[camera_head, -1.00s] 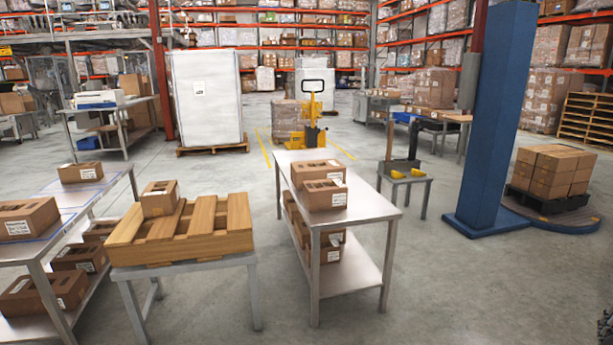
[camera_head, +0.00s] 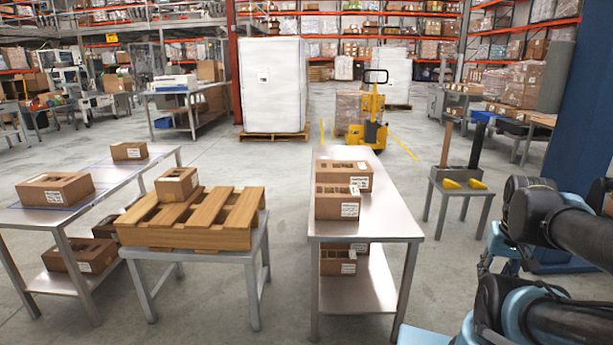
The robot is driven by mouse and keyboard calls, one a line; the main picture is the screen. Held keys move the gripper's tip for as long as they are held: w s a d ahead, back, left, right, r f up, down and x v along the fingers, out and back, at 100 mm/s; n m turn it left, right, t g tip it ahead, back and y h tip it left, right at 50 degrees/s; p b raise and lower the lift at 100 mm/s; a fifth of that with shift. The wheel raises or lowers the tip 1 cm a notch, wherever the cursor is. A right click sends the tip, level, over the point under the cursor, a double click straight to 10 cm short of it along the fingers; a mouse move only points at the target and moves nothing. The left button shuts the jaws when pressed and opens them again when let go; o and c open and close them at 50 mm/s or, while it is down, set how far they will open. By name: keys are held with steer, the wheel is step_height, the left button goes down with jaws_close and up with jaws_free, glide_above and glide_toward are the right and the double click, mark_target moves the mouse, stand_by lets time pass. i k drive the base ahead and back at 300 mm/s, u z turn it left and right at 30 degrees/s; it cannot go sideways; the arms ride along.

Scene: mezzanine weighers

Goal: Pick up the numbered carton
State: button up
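Several brown cartons with white labels are in view, and I cannot read which one is numbered. Two cartons stand one behind the other on the middle steel table: a near carton (camera_head: 337,202) and a far carton (camera_head: 344,175). One small carton (camera_head: 176,184) sits on a wooden pallet (camera_head: 235,238). On the left table lie a long carton (camera_head: 55,189) and a small carton (camera_head: 129,151). My gripper is outside the picture; only links of my arm show at the right edge.
The middle steel table (camera_head: 379,224) has bare top on its right side, with more cartons on its lower shelf. A small stand (camera_head: 459,190) with tools and a yellow pallet truck (camera_head: 370,120) are behind it. A blue column (camera_head: 585,130) rises at the right. Floor between the tables is clear.

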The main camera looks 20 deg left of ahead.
mark_target(360, 172)
steer(key=u, duration=0.55)
steer(key=i, duration=1.3)
steer(key=u, duration=0.5)
